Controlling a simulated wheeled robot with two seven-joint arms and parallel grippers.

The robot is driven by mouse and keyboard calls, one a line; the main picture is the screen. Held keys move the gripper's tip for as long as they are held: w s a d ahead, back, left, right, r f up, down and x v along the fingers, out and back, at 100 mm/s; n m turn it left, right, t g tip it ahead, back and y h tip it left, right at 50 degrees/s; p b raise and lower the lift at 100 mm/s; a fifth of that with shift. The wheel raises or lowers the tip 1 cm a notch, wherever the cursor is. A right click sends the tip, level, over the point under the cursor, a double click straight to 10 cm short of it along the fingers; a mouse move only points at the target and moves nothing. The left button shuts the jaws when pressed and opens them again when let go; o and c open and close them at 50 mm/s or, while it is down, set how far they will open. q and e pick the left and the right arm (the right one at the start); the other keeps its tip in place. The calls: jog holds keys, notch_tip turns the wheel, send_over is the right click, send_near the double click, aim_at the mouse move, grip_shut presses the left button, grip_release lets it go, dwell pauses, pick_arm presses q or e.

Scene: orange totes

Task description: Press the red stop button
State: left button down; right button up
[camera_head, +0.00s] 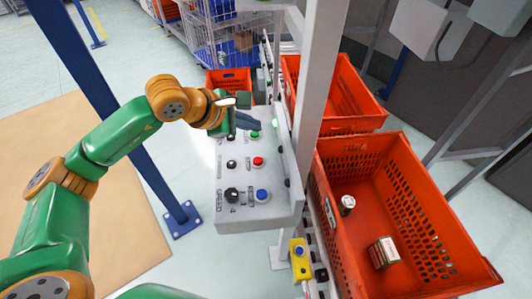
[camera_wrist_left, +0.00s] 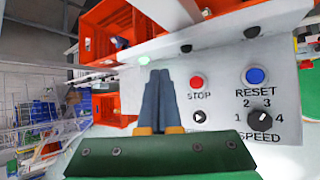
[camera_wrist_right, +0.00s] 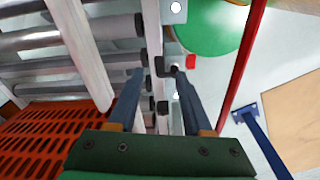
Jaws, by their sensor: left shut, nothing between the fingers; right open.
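The red stop button (camera_head: 258,161) is on the light grey control panel (camera_head: 227,190). In the left wrist view the red button (camera_wrist_left: 197,82) has the word STOP under it, just right of my fingertips. My left gripper (camera_head: 256,125) is shut and empty over the far part of the panel, beyond the red button and near the green button (camera_head: 254,134). Its two fingers lie together in the left wrist view (camera_wrist_left: 160,73). They look apart from the red button. My right gripper (camera_wrist_right: 157,76) is open, with no object held, away from the panel's face; it is not seen in the head view.
A blue reset button (camera_head: 262,195) and black speed knob (camera_head: 232,195) share the panel. A grey post (camera_head: 318,70) rises beside it. Rollers (camera_wrist_right: 60,40) lie near my right gripper.

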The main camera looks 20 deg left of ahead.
aim_at(254, 162)
pick_arm(q)
jog(key=f+b, duration=0.4)
jog(key=f, duration=0.1)
jog(key=f+b, duration=0.2)
jog(key=f, duration=0.1)
jog(key=shift+s+f, duration=0.2)
jog(key=shift+s, duration=0.05)
jog(key=shift+f, duration=0.25)
pick_arm(e)
notch_tip(254, 162, down, 6)
jog(key=shift+s+a+f, duration=0.2)
jog(key=shift+s, duration=0.05)
dwell(1.2)
pick_arm(q)
jog(key=shift+f+b, duration=0.35)
jog(key=shift+b, duration=0.55)
pick_arm(e)
jog(key=shift+f, duration=0.65)
pick_arm(q)
jog(key=shift+f+b, duration=0.5)
jog(key=shift+b, duration=0.1)
pick_arm(e)
jog(key=shift+f, duration=0.6)
pick_arm(q)
jog(key=shift+r+p, duration=0.55)
jog(key=shift+r, duration=0.35)
pick_arm(e)
jog(key=shift+r, duration=0.5)
